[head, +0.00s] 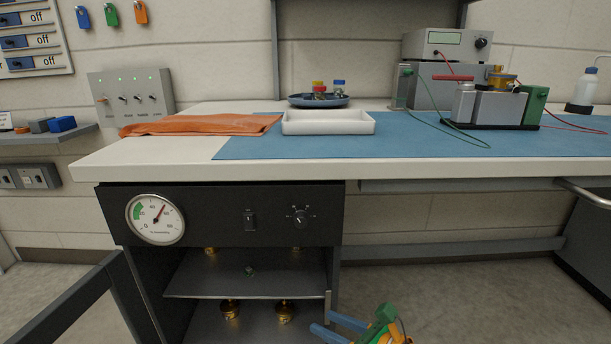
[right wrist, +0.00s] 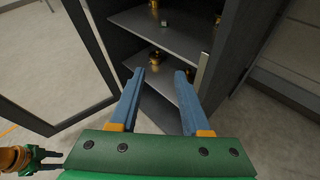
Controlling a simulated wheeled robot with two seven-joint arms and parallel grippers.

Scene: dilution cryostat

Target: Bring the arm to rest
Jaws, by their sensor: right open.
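My right gripper (head: 320,321) is low in the head view, in front of the open cabinet (head: 221,215). In the right wrist view its two blue fingers (right wrist: 160,74) are apart with nothing between them. They point at the cabinet's lower shelves, and I see no contact with the cabinet. At the lower left of the right wrist view is what looks like my left gripper (right wrist: 50,159), small and dark. Its jaw state is unclear, and it is outside the head view.
The cabinet door (head: 85,303) stands open at the left. Brass pieces (head: 229,309) stand inside. Above are the bench (head: 400,171), white tray (head: 328,123), orange cloth (head: 198,125), blue dish (head: 318,101) and instruments (head: 495,105). Floor (head: 480,305) is free at the right.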

